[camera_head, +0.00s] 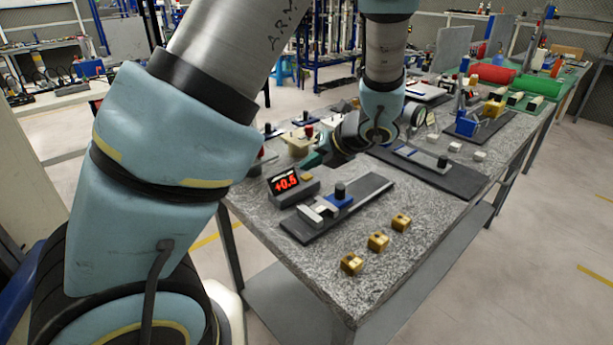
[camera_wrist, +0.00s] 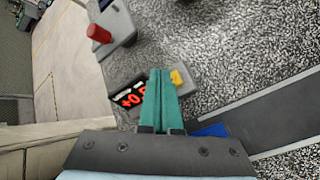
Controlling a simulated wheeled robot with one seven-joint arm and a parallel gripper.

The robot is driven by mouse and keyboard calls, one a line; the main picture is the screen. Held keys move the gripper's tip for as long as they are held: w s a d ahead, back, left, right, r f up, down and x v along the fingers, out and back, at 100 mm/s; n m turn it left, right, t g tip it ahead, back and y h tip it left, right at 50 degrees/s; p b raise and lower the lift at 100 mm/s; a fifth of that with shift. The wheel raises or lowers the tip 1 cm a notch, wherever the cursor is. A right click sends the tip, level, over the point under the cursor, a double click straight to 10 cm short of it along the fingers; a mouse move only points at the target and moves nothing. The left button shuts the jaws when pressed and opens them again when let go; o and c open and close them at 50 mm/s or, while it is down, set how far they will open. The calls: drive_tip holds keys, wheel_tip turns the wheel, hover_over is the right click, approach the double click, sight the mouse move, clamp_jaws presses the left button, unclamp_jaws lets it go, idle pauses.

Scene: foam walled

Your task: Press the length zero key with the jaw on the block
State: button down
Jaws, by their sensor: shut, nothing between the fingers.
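A dark readout box (camera_head: 290,190) with red digits reading about +0.5 stands at the near left of the bench. Its yellow key (camera_head: 307,178) is on its right end; the key also shows in the wrist view (camera_wrist: 177,78). Beside it, a blue carriage with a black knob (camera_head: 340,195) rides on a dark rail plate (camera_head: 372,190), and a pale metal block (camera_head: 318,210) sits at its near end. Whether jaw and block touch is too small to tell. My gripper (camera_head: 312,160) has teal fingers, shut and empty; in the wrist view its tips (camera_wrist: 160,72) appear between the digits and key.
Several brass blocks, one here (camera_head: 378,241), lie on the bench's near edge. A second dark plate with a slide (camera_head: 425,165) lies farther right. A red-knobbed grey fixture (camera_wrist: 110,30) stands close by in the wrist view.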

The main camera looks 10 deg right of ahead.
drive_tip(key=shift+f, duration=0.15)
drive_tip(key=shift+f, duration=0.25)
drive_tip(key=shift+f, duration=0.45)
idle(0.7)
idle(0.4)
drive_tip(key=shift+r+p, duration=0.8)
drive_tip(key=shift+r, duration=0.1)
wheel_tip(320, 180, up, 5)
drive_tip(key=p, duration=0.5)
